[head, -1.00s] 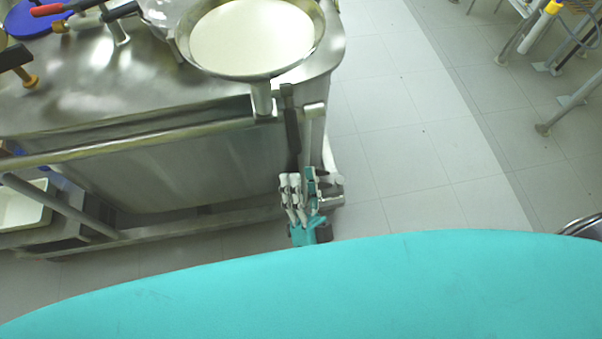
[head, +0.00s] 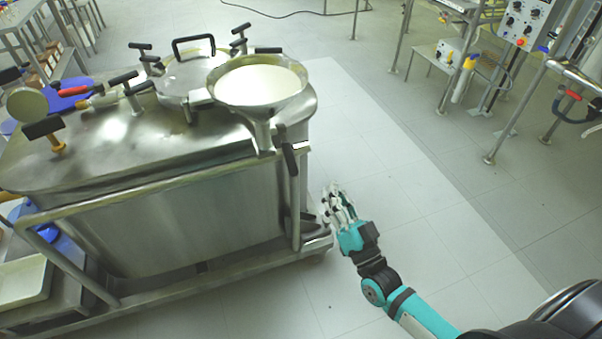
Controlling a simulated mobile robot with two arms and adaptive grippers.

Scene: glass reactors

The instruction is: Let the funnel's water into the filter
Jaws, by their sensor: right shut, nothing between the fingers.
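The funnel (head: 260,84) is a wide steel bowl with pale, whitish contents, at the right end of the steel filter vessel (head: 165,215). Its short stem (head: 264,135) goes down at the vessel's edge. A black lever handle (head: 290,160) hangs below the stem, tilted slightly, beside an upright steel bar. My right gripper (head: 336,205) is shut and empty, to the right of the vessel and below the handle in the picture, apart from it. Whether water is flowing inside is hidden. My left gripper is not in view.
The vessel's lid carries a round hatch (head: 187,75) and several black-knobbed clamps. A steel frame rail (head: 140,195) runs along its front. Open tiled floor (head: 420,200) lies to the right. A control box (head: 522,22) and racks stand at the far right.

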